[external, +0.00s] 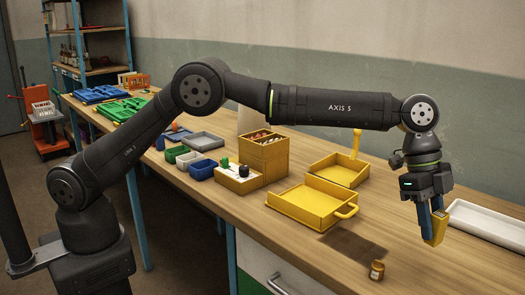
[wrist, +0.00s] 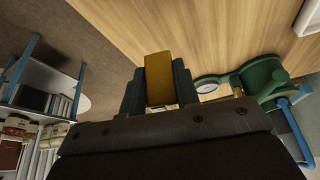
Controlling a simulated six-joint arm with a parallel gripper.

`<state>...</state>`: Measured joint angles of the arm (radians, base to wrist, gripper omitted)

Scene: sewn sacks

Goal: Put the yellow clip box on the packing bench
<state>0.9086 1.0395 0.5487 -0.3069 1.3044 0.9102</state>
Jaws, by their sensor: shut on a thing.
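My gripper (external: 435,222) hangs over the right end of the wooden bench (external: 392,207), pointing down. It is shut on a yellow box (external: 438,229), which I take to be the yellow clip box. In the wrist view the yellow box (wrist: 158,78) sits between the two dark fingers of my gripper (wrist: 158,92), with bare wood of the bench (wrist: 195,40) beyond it. The external view does not clearly show how far the box is above the bench. Its lower end looks free of other objects.
A white tray (external: 490,222) lies right of my gripper. A dark brown patch (external: 353,247) and a small amber jar (external: 376,271) are near the front edge. Yellow trays (external: 312,203) stand left. In the wrist view, a green device (wrist: 262,78) is at right and shelving (wrist: 40,100) at left.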

